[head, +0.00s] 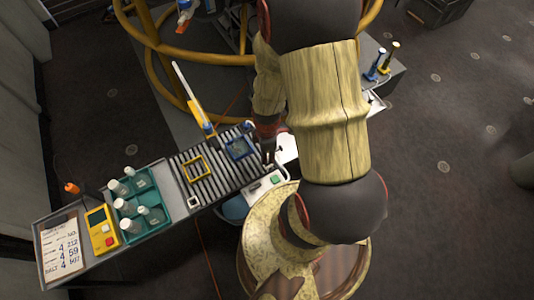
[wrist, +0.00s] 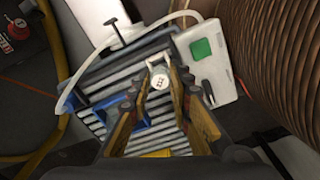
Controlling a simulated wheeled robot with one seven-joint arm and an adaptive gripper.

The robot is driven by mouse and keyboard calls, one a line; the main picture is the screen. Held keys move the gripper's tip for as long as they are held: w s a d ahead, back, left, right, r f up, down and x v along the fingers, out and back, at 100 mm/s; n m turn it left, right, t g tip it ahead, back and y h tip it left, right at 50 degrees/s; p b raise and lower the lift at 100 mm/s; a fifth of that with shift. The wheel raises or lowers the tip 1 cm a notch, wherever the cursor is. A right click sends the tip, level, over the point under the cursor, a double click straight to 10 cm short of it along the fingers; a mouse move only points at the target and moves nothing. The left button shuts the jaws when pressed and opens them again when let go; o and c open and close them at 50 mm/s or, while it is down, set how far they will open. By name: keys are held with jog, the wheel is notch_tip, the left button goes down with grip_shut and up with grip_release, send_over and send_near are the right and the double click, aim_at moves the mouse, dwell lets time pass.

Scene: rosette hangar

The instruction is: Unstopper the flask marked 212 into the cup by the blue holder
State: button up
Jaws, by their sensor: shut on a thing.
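My gripper (head: 268,150) is over the right part of the slatted bench, partly hidden by my arm in the head view. The blue square holder (head: 240,147) lies on the slats left of my gripper and also shows in the wrist view (wrist: 105,112). Several white flasks (head: 124,206) stand in the teal rack (head: 158,222); no 212 mark is readable on them. I cannot make out the cup clearly.
A yellow square frame (head: 194,168) lies on the slats (head: 205,187). A white device with a green button (head: 275,179) stands at the bench's front right. A yellow device (head: 102,229) and a number card (head: 61,249) are at the left. Yellow railing curves behind.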

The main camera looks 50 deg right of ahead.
jog(key=shift+r, duration=0.1)
jog(key=shift+f, duration=0.4)
dwell(0.6)
jog(key=shift+f+b, duration=0.65)
jog(key=shift+f, duration=0.25)
jog(key=shift+f, duration=0.2)
jog(key=o, duration=0.9)
jog(key=o, duration=0.3)
jog(key=o, duration=0.3)
